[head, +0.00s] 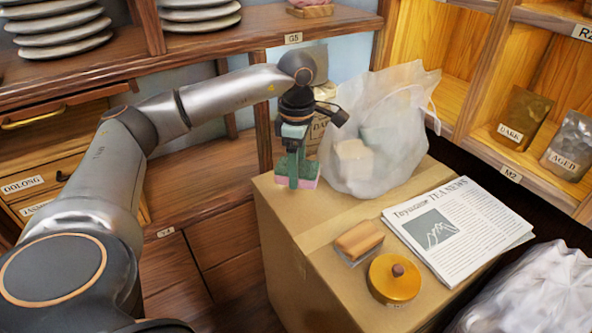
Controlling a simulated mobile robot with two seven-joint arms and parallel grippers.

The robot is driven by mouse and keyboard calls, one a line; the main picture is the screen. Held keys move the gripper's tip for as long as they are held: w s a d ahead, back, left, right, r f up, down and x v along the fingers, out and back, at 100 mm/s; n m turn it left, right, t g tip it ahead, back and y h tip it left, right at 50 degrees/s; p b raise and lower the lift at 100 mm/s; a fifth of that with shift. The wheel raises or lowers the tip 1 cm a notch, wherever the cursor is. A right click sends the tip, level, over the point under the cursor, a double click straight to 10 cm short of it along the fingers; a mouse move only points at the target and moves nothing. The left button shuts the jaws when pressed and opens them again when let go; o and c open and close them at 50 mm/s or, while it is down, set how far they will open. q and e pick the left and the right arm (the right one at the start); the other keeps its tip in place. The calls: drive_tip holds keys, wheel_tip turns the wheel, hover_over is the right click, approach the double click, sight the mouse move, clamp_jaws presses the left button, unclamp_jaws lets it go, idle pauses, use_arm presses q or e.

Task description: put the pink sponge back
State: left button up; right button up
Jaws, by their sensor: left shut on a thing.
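The pink sponge (311,182) has a green face and pink sides. It is at my left gripper (293,172), whose fingers point down and are shut on it. The sponge is over the far left corner of the cardboard box (278,228); I cannot tell whether it touches the top. The fingers hide part of it. My right gripper is not in view.
A translucent bag (405,115) with items inside stands close right of the sponge. A newspaper (470,240), a wooden-backed brush-like block (359,238) and a round golden lid (394,280) lie on the box. Labelled shelves (493,163) stand behind and right.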

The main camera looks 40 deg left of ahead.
use_arm(q)
drive_tip(key=shift+w+a+f, duration=0.25)
drive_tip(key=shift+a+f, duration=0.1)
drive_tip(key=shift+f, duration=0.15)
drive_tip(key=f, duration=0.1)
drive_tip(key=f+b, duration=0.2)
drive_tip(key=shift+w+a+f, duration=0.2)
drive_tip(key=shift+a+f, duration=0.05)
drive_tip(key=shift+f, duration=0.2)
drive_tip(key=shift+r, duration=0.1)
drive_tip(key=shift+f, duration=0.2)
drive_tip(key=o, duration=1.2)
